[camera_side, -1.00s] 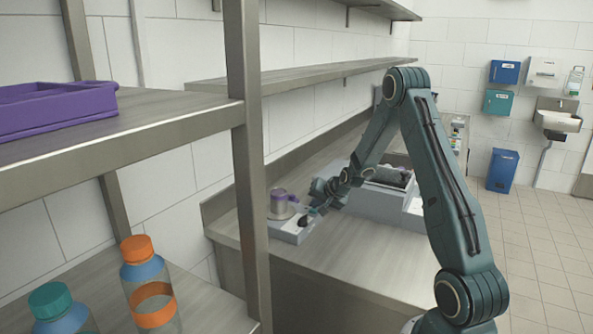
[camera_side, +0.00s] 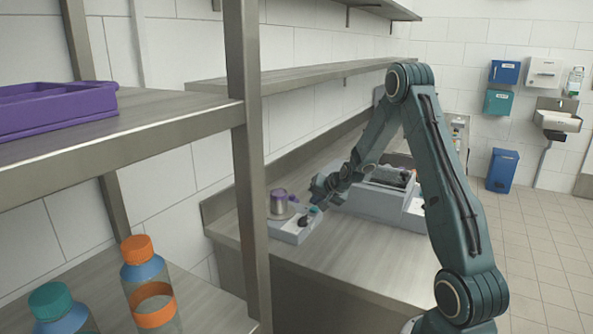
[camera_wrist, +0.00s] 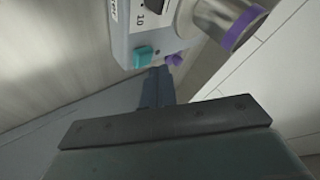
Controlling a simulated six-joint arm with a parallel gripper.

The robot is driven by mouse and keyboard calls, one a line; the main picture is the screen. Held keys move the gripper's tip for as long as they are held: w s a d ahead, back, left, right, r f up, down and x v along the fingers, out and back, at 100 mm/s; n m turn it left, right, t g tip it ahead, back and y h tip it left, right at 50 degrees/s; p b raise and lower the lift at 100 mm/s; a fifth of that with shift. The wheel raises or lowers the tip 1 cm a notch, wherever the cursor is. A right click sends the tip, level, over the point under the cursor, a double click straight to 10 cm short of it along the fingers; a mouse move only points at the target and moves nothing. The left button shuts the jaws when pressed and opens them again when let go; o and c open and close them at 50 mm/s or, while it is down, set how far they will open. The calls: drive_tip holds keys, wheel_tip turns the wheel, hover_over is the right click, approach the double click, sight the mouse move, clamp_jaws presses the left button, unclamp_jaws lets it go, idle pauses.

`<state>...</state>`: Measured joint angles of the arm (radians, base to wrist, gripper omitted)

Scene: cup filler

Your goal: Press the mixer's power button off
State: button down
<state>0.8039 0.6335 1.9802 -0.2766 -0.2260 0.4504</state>
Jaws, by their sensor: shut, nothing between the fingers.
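The mixer is a light grey unit (camera_side: 290,234) at the left end of the counter, with a metal cup (camera_side: 279,205) with a purple rim standing on it. In the wrist view its body (camera_wrist: 122,38) carries a teal button (camera_wrist: 142,57), with a purple part (camera_wrist: 174,60) to the right of it. The cup (camera_wrist: 226,22) is partly cut off at the top. My gripper (camera_side: 314,203) is just above the mixer's right end. Its shut, empty fingers (camera_wrist: 160,72) point between the teal button and the purple part. Whether they touch the mixer is unclear.
A grey machine (camera_side: 378,196) stands on the counter to the right of the mixer. A metal shelf unit (camera_side: 246,130) with a purple tray (camera_side: 55,108) and bottles (camera_side: 150,285) fills the left foreground. The front of the counter (camera_side: 345,255) is clear.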

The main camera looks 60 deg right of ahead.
sight(316, 209)
drive_tip(key=shift+r, duration=2.95)
drive_tip(key=s+a+r+n+y, duration=0.1)
drive_tip(key=s+a+r+n, duration=0.1)
drive_tip(key=a+r, duration=0.35)
drive_tip(key=s+a+r+n+g, duration=0.1)
drive_tip(key=s+a+r+n, duration=0.15)
drive_tip(key=a, duration=0.65)
drive_tip(key=s+a+r+n+y, duration=0.1)
drive_tip(key=a+r+n, duration=0.2)
drive_tip(key=a+r, duration=0.35)
drive_tip(key=s+a+n+g+y, duration=0.1)
drive_tip(key=s+a+n, duration=0.2)
drive_tip(key=s+a, duration=0.4)
drive_tip(key=s+a+n, duration=0.3)
drive_tip(key=s+a, duration=0.4)
drive_tip(key=s, duration=0.6)
drive_tip(key=shift+s+f+g+y, duration=0.15)
drive_tip(key=shift+f+g+y, duration=0.1)
drive_tip(key=shift+g+y, duration=0.15)
drive_tip(key=shift+a, duration=0.1)
